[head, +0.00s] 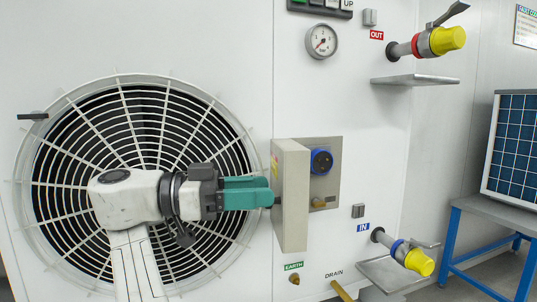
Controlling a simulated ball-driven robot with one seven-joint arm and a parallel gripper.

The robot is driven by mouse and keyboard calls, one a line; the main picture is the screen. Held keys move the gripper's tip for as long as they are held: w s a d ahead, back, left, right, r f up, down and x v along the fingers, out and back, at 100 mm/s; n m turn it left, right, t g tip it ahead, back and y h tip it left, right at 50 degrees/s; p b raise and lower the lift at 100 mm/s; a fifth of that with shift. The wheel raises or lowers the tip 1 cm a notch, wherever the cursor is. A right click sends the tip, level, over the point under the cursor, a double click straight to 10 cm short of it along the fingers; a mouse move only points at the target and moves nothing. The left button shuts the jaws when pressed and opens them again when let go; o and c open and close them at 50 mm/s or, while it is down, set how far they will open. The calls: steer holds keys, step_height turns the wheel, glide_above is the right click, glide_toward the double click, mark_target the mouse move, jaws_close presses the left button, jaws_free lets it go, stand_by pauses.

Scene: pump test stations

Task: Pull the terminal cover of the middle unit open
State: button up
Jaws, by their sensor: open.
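The terminal cover (292,205) is a beige-grey panel on the white unit, right of the fan grille. It stands swung out from the unit, and the terminal plate (325,160) with a blue round socket (321,161) and a brass fitting shows to its right. My gripper (268,191), with teal fingers, reaches in from the left at the cover's left side. A small dark piece, perhaps the cover's handle, shows at the fingertips. The fingers are open; whether they touch the cover or surround that piece I cannot tell.
The fan grille (85,150) lies behind my arm. Yellow-capped valves stick out at upper right (447,39) and lower right (419,262), near metal shelves. A brass drain pipe (341,291) is below the cover. A solar panel (515,145) stands on a blue-legged table at far right.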

steer(key=s+d+r+p, duration=0.2)
steer(key=s+d+r, duration=0.1)
steer(key=s+r, duration=0.8)
steer(key=s, duration=0.2)
steer(key=shift+s+r, duration=0.15)
steer(key=shift+s, duration=0.2)
